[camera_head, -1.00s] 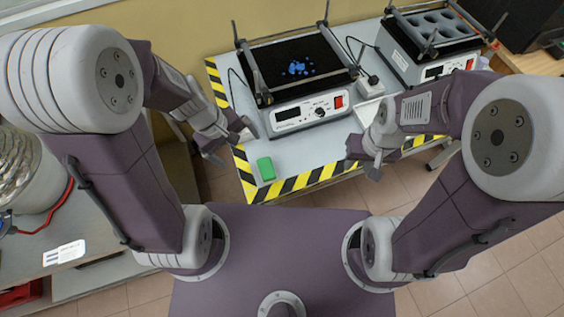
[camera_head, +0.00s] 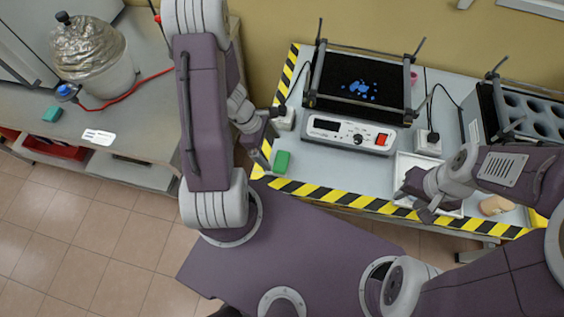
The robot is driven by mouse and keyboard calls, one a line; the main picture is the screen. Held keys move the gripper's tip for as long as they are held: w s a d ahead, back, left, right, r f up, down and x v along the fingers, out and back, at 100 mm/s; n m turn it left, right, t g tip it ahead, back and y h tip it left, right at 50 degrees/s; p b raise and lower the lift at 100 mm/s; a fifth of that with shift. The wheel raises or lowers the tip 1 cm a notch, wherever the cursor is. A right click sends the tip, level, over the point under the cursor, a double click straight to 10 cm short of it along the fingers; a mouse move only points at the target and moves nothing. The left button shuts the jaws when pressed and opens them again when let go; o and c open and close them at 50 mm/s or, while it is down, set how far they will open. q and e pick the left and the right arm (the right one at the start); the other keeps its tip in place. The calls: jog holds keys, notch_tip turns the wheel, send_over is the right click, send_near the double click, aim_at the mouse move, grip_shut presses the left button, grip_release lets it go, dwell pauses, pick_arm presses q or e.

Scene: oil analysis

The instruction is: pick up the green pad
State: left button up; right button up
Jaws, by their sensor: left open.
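The green pad (camera_head: 282,161) is a small block lying on the near left part of the light table (camera_head: 345,183), just inside the yellow-black striped edge. My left gripper (camera_head: 268,139) is open and empty, just left of and above the pad in the picture. I cannot tell whether a finger touches it. My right gripper (camera_head: 414,206) looks open and empty, over the white tray (camera_head: 405,164) at the table's front. A second green pad (camera_head: 52,114), more teal, lies on the grey bench at the left.
A shaker device (camera_head: 347,133) with a black top and blue bits stands behind the green pad. A block with wells (camera_head: 530,113) is at the right. A foil-topped vessel (camera_head: 98,68) with a red tube stands on the left bench (camera_head: 150,120).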

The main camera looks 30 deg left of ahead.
aim_at(281, 161)
pick_arm(q)
jog(key=x, duration=0.2)
jog(key=b+x, duration=0.1)
jog(key=x, duration=0.1)
jog(key=shift+w+d+r, duration=0.1)
jog(key=shift+d+r, duration=0.1)
jog(key=shift+d, duration=0.1)
jog(key=b+x, duration=0.1)
jog(key=x, duration=0.1)
jog(key=b+x, duration=0.1)
jog(key=x, duration=0.2)
jog(key=shift+a+f, duration=0.1)
jog(key=shift+a, duration=0.15)
jog(key=shift+w, duration=0.1)
pick_arm(e)
jog(key=f, duration=0.4)
jog(key=shift+d, duration=0.25)
pick_arm(q)
jog(key=c, duration=1.3)
pick_arm(e)
jog(key=shift+r, duration=0.1)
